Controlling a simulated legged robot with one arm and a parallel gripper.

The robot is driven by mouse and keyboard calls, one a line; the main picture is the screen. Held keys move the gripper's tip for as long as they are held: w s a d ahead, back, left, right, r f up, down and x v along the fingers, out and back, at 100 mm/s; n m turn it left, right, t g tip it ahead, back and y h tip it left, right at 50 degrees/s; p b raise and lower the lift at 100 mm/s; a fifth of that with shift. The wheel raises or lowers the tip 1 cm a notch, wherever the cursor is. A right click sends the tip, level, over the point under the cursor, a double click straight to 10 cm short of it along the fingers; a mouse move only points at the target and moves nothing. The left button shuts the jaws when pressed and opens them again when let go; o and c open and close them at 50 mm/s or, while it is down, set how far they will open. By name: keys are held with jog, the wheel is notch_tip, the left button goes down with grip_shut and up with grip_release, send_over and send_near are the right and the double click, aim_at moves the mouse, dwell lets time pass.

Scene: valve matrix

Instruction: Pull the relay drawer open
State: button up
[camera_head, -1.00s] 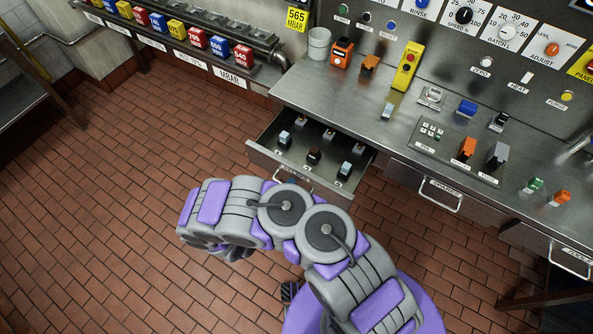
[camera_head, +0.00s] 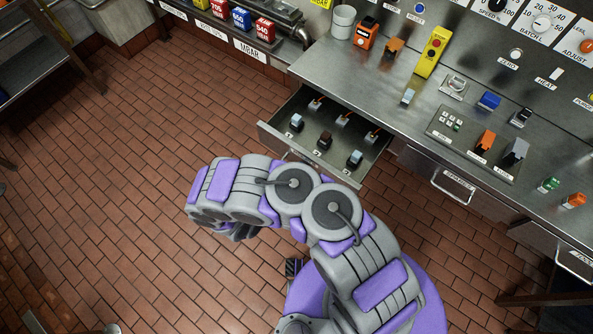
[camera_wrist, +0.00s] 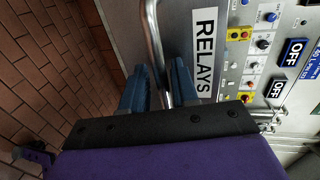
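The relay drawer (camera_head: 262,133) stands open under the steel counter, with several small switch-like relays (camera_head: 324,140) inside. In the wrist view, its front carries a label (camera_wrist: 204,60) reading RELAYS. A metal bar handle (camera_wrist: 152,38) stands out from that front.
Steel counter (camera_head: 408,120) with switches and a yellow control box (camera_head: 432,52) extends right of the drawer. A shut drawer labelled SPARES (camera_head: 455,188) is beside it. Brick-tiled floor (camera_head: 120,150) is clear to the left. A metal shelf (camera_head: 35,60) stands at the far left.

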jog(key=shift+s+a+r, duration=0.1)
jog(key=shift+s+a, duration=0.05)
jog(key=shift+a, duration=0.1)
jog(key=p+v, duration=0.3)
jog(key=v, duration=1.3)
jog(key=shift+s, duration=0.45)
jog(key=shift+a, duration=0.1)
